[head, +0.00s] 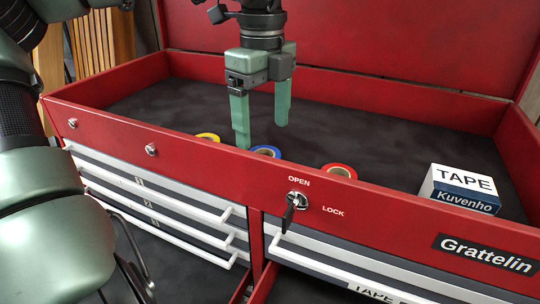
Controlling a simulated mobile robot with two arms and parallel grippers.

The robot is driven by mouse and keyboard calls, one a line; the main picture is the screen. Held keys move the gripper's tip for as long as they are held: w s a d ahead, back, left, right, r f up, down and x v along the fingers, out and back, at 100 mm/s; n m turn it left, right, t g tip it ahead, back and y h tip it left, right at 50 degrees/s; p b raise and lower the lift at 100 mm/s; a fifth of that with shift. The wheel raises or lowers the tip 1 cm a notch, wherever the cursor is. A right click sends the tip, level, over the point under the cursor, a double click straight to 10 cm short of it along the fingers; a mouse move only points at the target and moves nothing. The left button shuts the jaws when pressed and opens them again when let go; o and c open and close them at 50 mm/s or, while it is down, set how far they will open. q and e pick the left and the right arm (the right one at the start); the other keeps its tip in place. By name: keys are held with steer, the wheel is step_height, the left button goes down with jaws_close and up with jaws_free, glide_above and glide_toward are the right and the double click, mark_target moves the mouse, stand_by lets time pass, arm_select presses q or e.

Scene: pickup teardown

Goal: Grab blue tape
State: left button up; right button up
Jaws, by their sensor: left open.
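The blue tape (267,151) is a roll with a tan core, lying in the top tray of the red tool chest, just behind its front wall. The wall hides its lower front part. My left gripper (262,133) points down into the tray with its green fingers apart and empty. Its fingertips are above and close to the blue roll; the exact gap cannot be told. My right gripper does not show.
A yellow roll (208,137) lies left of the blue one and a red roll (340,170) to its right. A tape box (460,189) stands at the tray's right. The red front wall (180,152) is a raised edge. The tray's dark floor (390,133) is mostly clear. A key (289,214) sticks out of the front lock.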

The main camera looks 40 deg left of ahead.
mark_target(263, 146)
arm_select(q)
step_height(263, 146, down, 5)
steer(key=shift+r+p, duration=0.2)
steer(key=shift+p, duration=0.95)
steer(key=shift+f, duration=0.35)
steer(key=shift+s, duration=0.1)
steer(key=c, duration=1.2)
steer(key=shift+c, duration=1.2)
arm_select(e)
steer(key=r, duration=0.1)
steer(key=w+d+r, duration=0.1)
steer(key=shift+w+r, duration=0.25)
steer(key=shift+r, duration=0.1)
arm_select(q)
steer(key=shift+r, duration=0.1)
